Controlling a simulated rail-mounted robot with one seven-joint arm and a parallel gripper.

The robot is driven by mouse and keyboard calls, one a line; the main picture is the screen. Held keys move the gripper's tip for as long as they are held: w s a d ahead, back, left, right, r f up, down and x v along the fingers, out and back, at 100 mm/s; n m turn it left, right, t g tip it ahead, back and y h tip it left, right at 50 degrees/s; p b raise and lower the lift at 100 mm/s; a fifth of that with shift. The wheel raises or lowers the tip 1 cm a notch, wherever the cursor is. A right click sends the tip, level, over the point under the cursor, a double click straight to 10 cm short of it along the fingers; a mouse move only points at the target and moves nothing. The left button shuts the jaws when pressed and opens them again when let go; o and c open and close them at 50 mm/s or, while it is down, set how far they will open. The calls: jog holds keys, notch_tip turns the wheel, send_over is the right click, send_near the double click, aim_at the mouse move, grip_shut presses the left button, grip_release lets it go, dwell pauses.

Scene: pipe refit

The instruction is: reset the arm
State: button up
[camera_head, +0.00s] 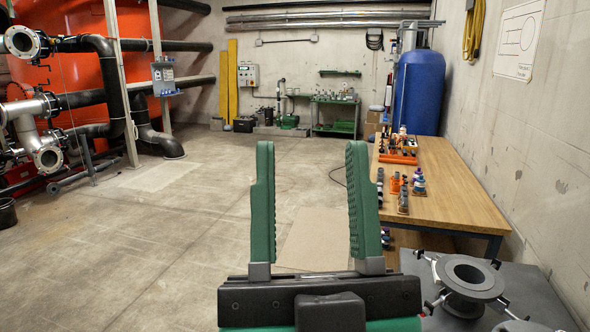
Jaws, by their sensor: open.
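My gripper (308,165) is in the lower middle of the head camera view. Its two green ridged fingers point upward and stand wide apart, with nothing between them. Through the gap I see only the concrete floor and the far part of the room. The gripper is open and touches nothing that I can see. Only the gripper end of the arm shows; the other arm links are out of view.
A wooden table (455,200) with small coloured parts stands at the right. A grey surface (525,290) in front of it bears a flanged pipe piece (470,277). Black pipes (115,90) and a red tank (75,75) are at the left. The floor (170,235) between is clear.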

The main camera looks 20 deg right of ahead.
jog(key=a+f+n+g+y+p, duration=0.3)
jog(key=a+n+y, duration=0.1)
jog(key=a+y, duration=0.6)
notch_tip(320, 180, up, 36)
jog(key=p, duration=3.5)
jog(key=shift+a+f+h, duration=0.25)
jog(key=shift+a+h, duration=0.05)
jog(key=shift+a, duration=0.15)
jog(key=shift+a, duration=0.1)
